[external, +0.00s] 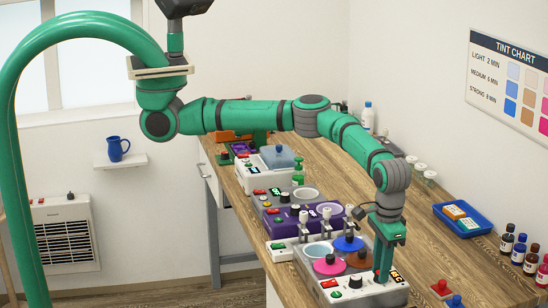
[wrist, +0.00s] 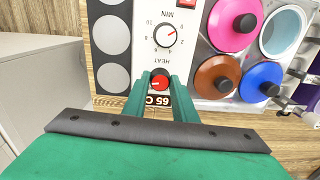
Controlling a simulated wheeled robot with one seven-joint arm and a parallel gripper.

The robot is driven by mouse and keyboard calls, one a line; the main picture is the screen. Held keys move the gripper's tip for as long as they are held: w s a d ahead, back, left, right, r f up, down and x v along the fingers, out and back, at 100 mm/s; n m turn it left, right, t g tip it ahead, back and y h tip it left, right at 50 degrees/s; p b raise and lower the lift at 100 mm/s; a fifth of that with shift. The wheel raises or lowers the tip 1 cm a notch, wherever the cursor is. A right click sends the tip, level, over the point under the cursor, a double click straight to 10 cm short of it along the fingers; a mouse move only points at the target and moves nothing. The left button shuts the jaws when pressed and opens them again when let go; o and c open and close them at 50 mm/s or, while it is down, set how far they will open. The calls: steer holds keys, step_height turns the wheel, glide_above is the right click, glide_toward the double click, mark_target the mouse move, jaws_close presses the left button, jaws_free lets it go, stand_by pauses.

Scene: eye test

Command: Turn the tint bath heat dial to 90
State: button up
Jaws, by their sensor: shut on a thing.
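The tint bath (external: 318,285) is a white-fronted unit with pink, blue and brown lids on top, near the front of the bench. Its red heat dial (wrist: 159,82) has a light pointer mark and sits under the word HEAT in the wrist view. The display (wrist: 157,101) beside it reads 65 C. My gripper (wrist: 160,80) is shut on the heat dial, one green finger on each side. In the external view my gripper (external: 383,274) reaches down to the panel and hides the dial.
Other bath units (external: 295,213) stand behind on the wooden bench (external: 440,240). A blue tray (external: 461,232), several bottles (external: 518,250) and a red knobbed item (external: 441,288) lie to the right. A tint chart (external: 508,75) hangs on the wall.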

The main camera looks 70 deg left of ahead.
steer(key=shift+r+m, duration=0.1)
steer(key=shift+m, duration=0.4)
steer(key=o, duration=1)
steer(key=shift+o, duration=0.2)
step_height(320, 180, up, 11)
steer(key=shift+d, duration=0.2)
